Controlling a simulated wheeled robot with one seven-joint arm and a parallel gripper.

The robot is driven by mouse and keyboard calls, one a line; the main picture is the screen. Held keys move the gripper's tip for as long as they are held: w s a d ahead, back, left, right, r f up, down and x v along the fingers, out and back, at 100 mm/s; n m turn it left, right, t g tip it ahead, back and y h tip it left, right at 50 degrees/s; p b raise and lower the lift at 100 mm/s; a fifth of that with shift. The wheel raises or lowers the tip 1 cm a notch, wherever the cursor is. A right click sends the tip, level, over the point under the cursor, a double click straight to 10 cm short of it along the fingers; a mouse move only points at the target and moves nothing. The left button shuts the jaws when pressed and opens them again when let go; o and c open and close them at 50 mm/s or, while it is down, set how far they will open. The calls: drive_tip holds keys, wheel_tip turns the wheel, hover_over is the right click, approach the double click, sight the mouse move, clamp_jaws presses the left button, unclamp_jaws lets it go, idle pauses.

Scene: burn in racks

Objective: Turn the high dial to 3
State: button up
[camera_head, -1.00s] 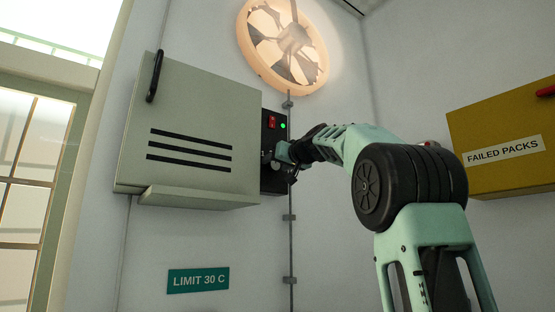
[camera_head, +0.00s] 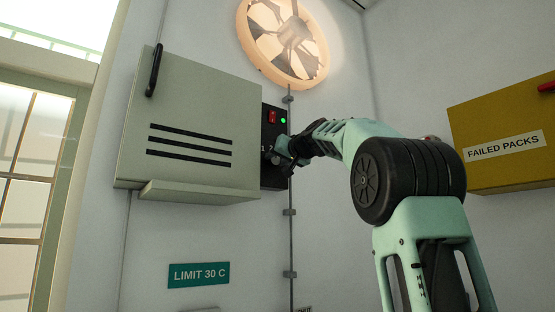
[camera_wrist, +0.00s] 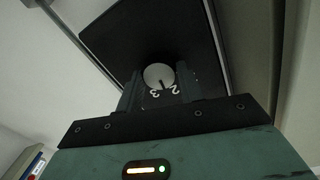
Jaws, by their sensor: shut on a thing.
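The dial (camera_wrist: 158,75) is a pale round knob on a black panel (camera_wrist: 130,35) in the wrist view. My gripper (camera_wrist: 159,88) is shut on it, one finger on each side. White figures 3 and 2 show on the panel just below the knob; a dark mark on the knob's lower edge points roughly between them. In the head view, my gripper (camera_head: 272,156) reaches the black control panel (camera_head: 270,175) on the right side of a grey cabinet. The dial is mostly hidden there by my gripper.
A red switch (camera_head: 272,117) and a green light (camera_head: 283,120) sit above my gripper on the panel. The grey cabinet (camera_head: 190,115) has a ledge below it. A vertical conduit (camera_head: 290,235) runs alongside. A yellow "FAILED PACKS" box (camera_head: 505,120) hangs at the right.

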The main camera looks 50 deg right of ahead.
drive_tip(key=m, duration=0.4)
drive_tip(key=shift+p, duration=0.4)
drive_tip(key=m+p, duration=0.1)
drive_tip(key=m, duration=0.2)
drive_tip(key=shift+r+m, duration=0.1)
drive_tip(key=shift+m, duration=0.3)
drive_tip(key=m+p, duration=0.1)
drive_tip(key=m, duration=0.2)
drive_tip(key=shift+d+y, duration=0.1)
drive_tip(key=shift+y, duration=0.2)
drive_tip(key=shift+m+g+p, duration=0.3)
drive_tip(key=shift+m+p, duration=0.15)
drive_tip(key=shift+m, duration=1.05)
drive_tip(key=o, duration=1)
drive_tip(key=shift+s, duration=0.15)
drive_tip(key=f+b+v, duration=0.1)
drive_tip(key=b+v, duration=0.5)
drive_tip(key=v, duration=1.1)
drive_tip(key=shift+s+d+r, duration=0.15)
drive_tip(key=shift+s+r, duration=0.05)
drive_tip(key=shift+r, duration=0.2)
